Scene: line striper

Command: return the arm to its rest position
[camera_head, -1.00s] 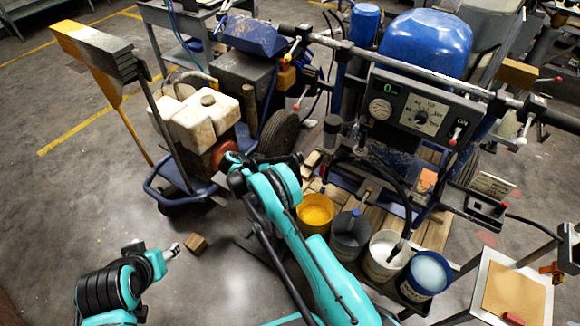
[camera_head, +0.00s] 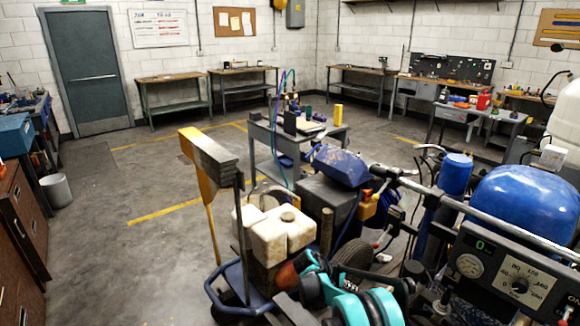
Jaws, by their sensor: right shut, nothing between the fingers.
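My right arm (camera_head: 352,304), teal and black, comes in at the bottom edge, in front of the line striper. My right gripper (camera_head: 302,266) is at its far end, dark and partly hidden by the wrist; it is shut and empty. It is close in the picture to the striper's engine side; I cannot tell whether it touches. The line striper has a blue tank (camera_head: 525,205), a control panel (camera_head: 505,275) with gauge and dial, and a long grey handlebar (camera_head: 450,197). My left gripper is out of view.
White containers (camera_head: 277,232) and a yellow post with a grey block (camera_head: 208,155) stand left of the arm. A grey cart (camera_head: 262,131) stands behind the striper. Workbenches (camera_head: 172,78) line the back wall. A drawer cabinet (camera_head: 14,235) is at far left. Open floor lies between.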

